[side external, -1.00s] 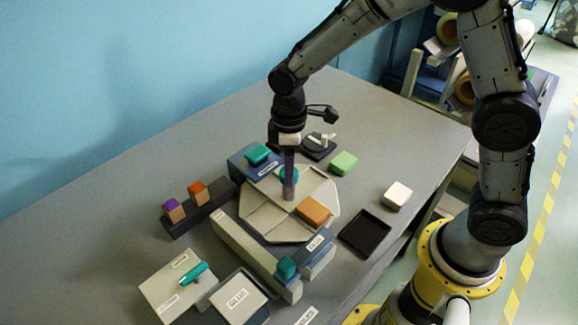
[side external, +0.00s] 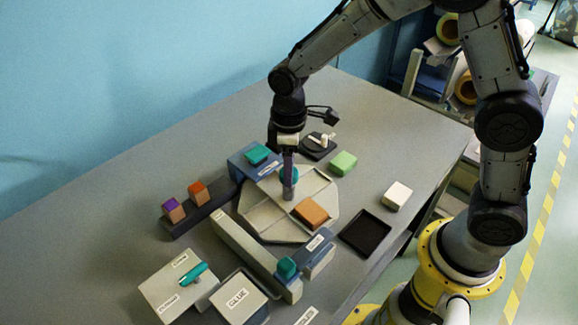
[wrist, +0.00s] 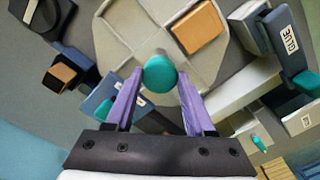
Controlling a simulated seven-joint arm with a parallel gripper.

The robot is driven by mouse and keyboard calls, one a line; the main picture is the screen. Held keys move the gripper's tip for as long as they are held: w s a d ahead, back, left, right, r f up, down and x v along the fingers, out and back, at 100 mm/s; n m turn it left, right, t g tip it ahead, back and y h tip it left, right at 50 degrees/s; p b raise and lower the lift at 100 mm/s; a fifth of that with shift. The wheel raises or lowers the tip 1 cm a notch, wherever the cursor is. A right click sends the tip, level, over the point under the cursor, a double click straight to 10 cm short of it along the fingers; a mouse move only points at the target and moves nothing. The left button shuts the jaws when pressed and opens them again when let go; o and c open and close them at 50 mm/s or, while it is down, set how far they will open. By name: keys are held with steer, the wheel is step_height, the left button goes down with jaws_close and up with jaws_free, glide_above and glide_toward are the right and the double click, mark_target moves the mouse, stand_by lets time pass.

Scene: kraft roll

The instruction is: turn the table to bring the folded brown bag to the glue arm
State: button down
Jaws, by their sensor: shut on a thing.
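The pale round turntable (side external: 262,222) has dividers and a teal knob (side external: 289,175) on a post at its middle. My gripper (side external: 288,182) points straight down there. In the wrist view its two purple fingers (wrist: 160,78) are closed on the teal knob (wrist: 160,72) from both sides. The folded brown bag (side external: 312,212), a brown block, lies on the turntable at its near right; it also shows in the wrist view (wrist: 198,27). A blue block (side external: 319,254) labelled GLUE in the wrist view (wrist: 285,40) stands just past the turntable's edge, near the bag, beside a long beige beam (side external: 243,245).
A blue block with a teal top (side external: 257,154) stands behind the turntable. A dark rack (side external: 198,214) holds purple and orange-topped blocks at left. A black tray (side external: 365,232), a white block (side external: 397,196) and a green block (side external: 344,163) stand at right. Labelled boxes (side external: 240,298) fill the front.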

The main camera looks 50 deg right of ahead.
steer(key=shift+r+m, duration=0.1)
steer(key=shift+m, duration=4.2)
steer(key=shift+w+m, duration=0.1)
steer(key=shift+m, duration=3.9)
steer(key=c, duration=0.6)
jaws_free()
steer(key=o, duration=0.3)
steer(key=shift+o, duration=0.2)
